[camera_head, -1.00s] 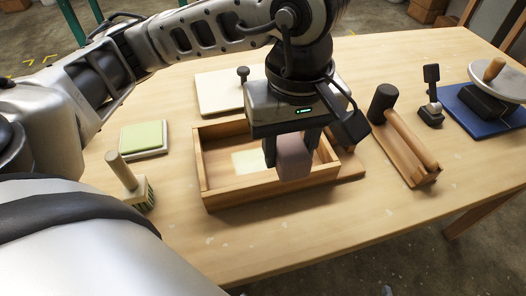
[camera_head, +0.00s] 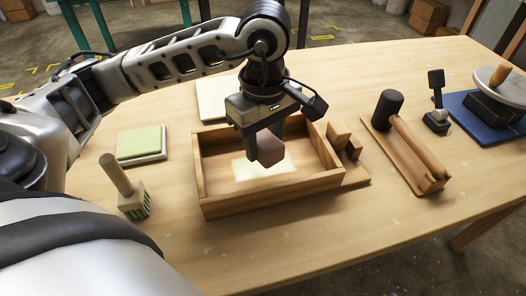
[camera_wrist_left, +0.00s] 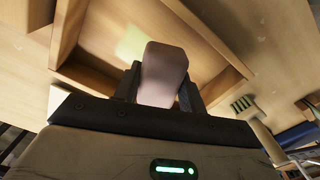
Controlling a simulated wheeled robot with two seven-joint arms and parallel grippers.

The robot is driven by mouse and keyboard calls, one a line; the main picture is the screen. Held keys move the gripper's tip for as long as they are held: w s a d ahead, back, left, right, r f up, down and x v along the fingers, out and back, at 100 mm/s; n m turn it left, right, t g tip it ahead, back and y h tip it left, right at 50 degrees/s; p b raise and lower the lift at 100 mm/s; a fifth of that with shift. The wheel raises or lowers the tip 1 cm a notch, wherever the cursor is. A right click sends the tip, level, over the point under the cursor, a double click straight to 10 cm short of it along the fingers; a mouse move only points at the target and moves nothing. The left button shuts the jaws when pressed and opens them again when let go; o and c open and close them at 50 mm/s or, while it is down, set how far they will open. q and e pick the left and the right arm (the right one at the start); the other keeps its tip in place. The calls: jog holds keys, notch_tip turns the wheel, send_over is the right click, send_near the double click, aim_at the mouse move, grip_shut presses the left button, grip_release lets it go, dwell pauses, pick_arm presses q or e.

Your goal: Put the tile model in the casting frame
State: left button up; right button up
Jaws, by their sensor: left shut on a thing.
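The tile model appears to be the mauve block (camera_head: 271,147), held in my left gripper (camera_head: 262,143). The gripper is shut on it and points down. The casting frame (camera_head: 275,195) is an open wooden box on the table. The block hangs over the inside of the frame, above or near a pale yellow patch (camera_head: 251,171) on its floor. I cannot tell whether it touches the floor. The left wrist view shows the block (camera_wrist_left: 163,72) between the fingers, with the frame wall (camera_wrist_left: 205,32) beyond. My right gripper is out of view.
The front table strip is clear.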

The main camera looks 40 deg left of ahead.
aim_at(263, 149)
pick_arm(q)
jog(key=shift+w+a+f, duration=0.35)
jog(key=shift+w+f, duration=0.1)
jog(key=shift+f, duration=0.2)
jog(key=f, duration=0.3)
jog(key=shift+w+a, duration=0.25)
jog(key=shift+a, duration=0.05)
jog(key=shift+f, duration=0.5)
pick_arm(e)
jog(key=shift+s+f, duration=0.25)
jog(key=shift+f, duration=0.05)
pick_arm(q)
jog(key=shift+f, duration=0.1)
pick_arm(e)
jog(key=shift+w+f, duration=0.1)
